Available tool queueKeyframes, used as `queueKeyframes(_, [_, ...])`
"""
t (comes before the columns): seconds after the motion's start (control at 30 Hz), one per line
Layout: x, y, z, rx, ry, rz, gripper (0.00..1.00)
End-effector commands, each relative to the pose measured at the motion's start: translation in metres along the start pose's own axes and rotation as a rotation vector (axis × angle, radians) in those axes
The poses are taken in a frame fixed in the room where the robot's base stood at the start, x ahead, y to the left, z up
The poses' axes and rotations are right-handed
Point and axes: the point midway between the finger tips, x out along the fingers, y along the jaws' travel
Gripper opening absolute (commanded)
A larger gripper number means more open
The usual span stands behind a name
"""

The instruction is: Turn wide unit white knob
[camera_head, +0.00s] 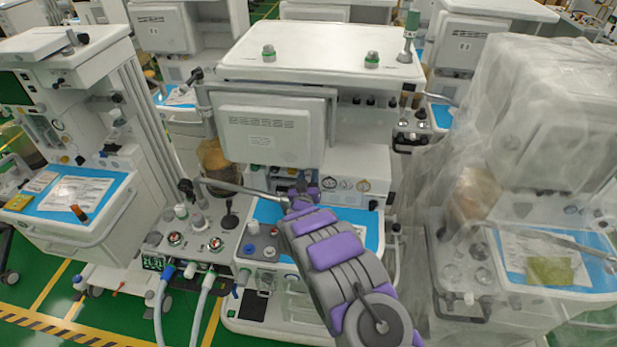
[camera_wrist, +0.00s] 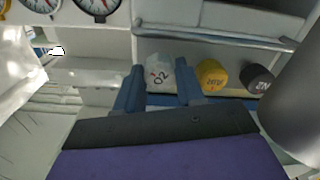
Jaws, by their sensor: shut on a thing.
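The wide unit (camera_head: 318,52) is the white cart in the middle of the head view. In the wrist view, a white knob (camera_wrist: 155,71) marked "O2" sits between the two blue-grey fingers of my gripper (camera_wrist: 158,82). My gripper is shut on this knob, one finger on each side. A yellow knob (camera_wrist: 211,74) and a black knob (camera_wrist: 257,79) stand in a row to its right. In the head view my gripper (camera_head: 303,183) reaches the front of the wide unit below its grey-white monitor box, and the knobs are hidden there.
A metal rail (camera_wrist: 215,38) runs just above the knobs. Round gauges (camera_wrist: 97,6) are at the upper left of the wrist view. Another cart (camera_head: 62,45) stands at the left, and a plastic-covered cart (camera_head: 530,120) stands close at the right.

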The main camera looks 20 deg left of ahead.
Motion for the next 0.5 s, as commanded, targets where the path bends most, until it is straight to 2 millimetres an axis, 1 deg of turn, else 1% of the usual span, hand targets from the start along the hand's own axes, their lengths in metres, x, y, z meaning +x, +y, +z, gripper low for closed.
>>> queueKeyframes(0.07, [-0.0009, -0.0023, 0.0012, -0.001, -0.002, -0.005, 0.07])
queueKeyframes(0.1, [-0.0009, -0.0023, 0.0012, -0.001, -0.002, -0.005, 0.4])
queueKeyframes(0.33, [-0.0013, -0.0012, -0.0006, 0.001, 0.001, -0.003, 0.62])
queueKeyframes(0.37, [-0.0014, -0.001, -0.0009, 0.001, 0.002, -0.003, 0.63])
queueKeyframes(0.5, [-0.0017, 0.0, -0.0019, 0.002, 0.003, -0.002, 0.63])
